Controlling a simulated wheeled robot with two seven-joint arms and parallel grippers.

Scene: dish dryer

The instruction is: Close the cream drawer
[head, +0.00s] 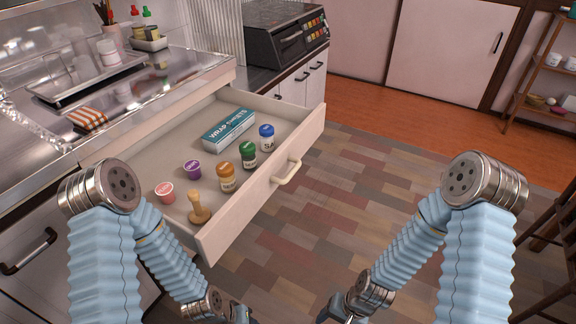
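The cream drawer (236,220) is pulled open from the counter on the left, with its long front facing me and to the right. A cream bar handle (287,173) is fixed on its front. My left gripper (240,314) is at the bottom edge, low in front of the drawer, apart from the handle and partly cut off. My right gripper (335,312) is at the bottom edge, right of the left one, also apart from the drawer and partly cut off. Nothing shows held in either, but their fingertips are not clear.
Inside the drawer are a teal wrap box (229,130), several small jars (226,178), a pink cup (165,192) and a wooden tamper (198,210). A striped cloth (84,121) lies on the metal counter. The floor (350,220) right of the drawer is clear.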

